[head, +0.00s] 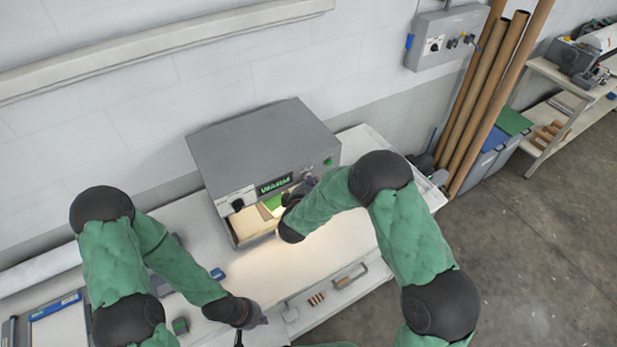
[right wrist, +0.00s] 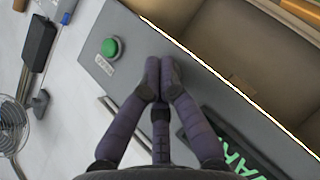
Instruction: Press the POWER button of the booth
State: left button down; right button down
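The booth (head: 262,145) is a grey box with a lit interior and a green WARM display (head: 275,185) on its front. A round green button (head: 328,160) is at the right end of its front panel. In the right wrist view, the green button (right wrist: 110,47) has a small white label (right wrist: 104,66), too blurred to read surely. My right gripper (right wrist: 152,78) is shut and empty, its fingertips over the panel between button and display, apart from the button. In the head view my arm partly hides it. My left gripper (head: 257,318) is low over the table's front; its fingers are unclear.
A blue-edged frame (head: 55,310) lies at left. A grey control box (head: 440,38) is on the wall, with brown tubes (head: 485,90) beside it.

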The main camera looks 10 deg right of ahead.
jog(key=shift+s, duration=0.1)
jog(key=shift+s+d, duration=0.1)
jog(key=shift+s, duration=0.15)
jog(key=s+d+p, duration=0.1)
jog(key=s+d, duration=0.1)
jog(key=s, duration=0.3)
jog(key=shift+s+d, duration=0.15)
jog(key=shift+s, duration=0.15)
dwell(2.4)
